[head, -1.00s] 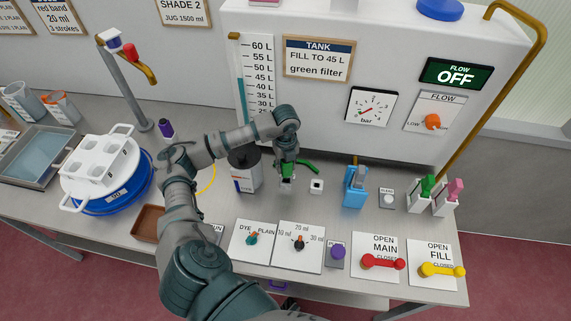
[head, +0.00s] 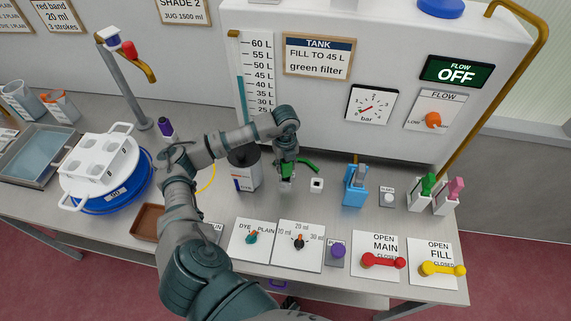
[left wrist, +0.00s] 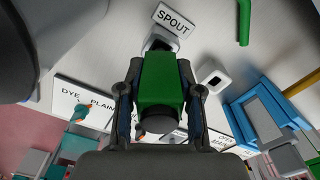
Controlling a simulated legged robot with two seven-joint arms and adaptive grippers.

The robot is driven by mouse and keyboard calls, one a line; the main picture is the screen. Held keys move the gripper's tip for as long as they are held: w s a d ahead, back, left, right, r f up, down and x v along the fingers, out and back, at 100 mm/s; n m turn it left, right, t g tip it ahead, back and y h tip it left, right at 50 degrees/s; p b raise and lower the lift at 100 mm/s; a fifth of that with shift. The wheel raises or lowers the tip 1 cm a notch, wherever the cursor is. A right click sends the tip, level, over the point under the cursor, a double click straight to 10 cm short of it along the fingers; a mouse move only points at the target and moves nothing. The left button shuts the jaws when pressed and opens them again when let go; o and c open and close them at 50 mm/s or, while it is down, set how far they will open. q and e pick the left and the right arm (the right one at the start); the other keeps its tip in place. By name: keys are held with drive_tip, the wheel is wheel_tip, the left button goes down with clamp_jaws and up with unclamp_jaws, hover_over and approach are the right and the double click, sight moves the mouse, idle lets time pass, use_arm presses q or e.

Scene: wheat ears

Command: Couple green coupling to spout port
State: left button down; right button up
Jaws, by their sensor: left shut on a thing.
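My left gripper (head: 287,181) is shut on the green coupling (head: 286,170), above the bench in front of the tank. In the left wrist view the coupling (left wrist: 161,80) is a green block with a dark round end, held between both fingers. The SPOUT label (left wrist: 172,19) lies just beyond the coupling. The spout port (left wrist: 158,43) shows only in part behind the coupling's far end, and I cannot tell whether they touch. A green hose (head: 308,167) lies behind the gripper. My right gripper is not in view.
A small white socket block (head: 316,186) stands just right of the gripper, and a blue holder (head: 355,186) farther right. A white canister (head: 244,172) is close on the left. Dial panels (head: 299,243) and the red handle (head: 383,262) line the front edge.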

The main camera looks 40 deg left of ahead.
use_arm(q)
drive_tip(key=shift+f+b, duration=1.05)
drive_tip(key=shift+f, duration=0.6)
drive_tip(key=c, duration=0.7)
unclamp_jaws()
drive_tip(key=shift+r, duration=0.3)
wheel_tip(320, 180, up, 11)
drive_tip(key=shift+w+a+r, duration=0.1)
drive_tip(key=shift+w+r, duration=0.05)
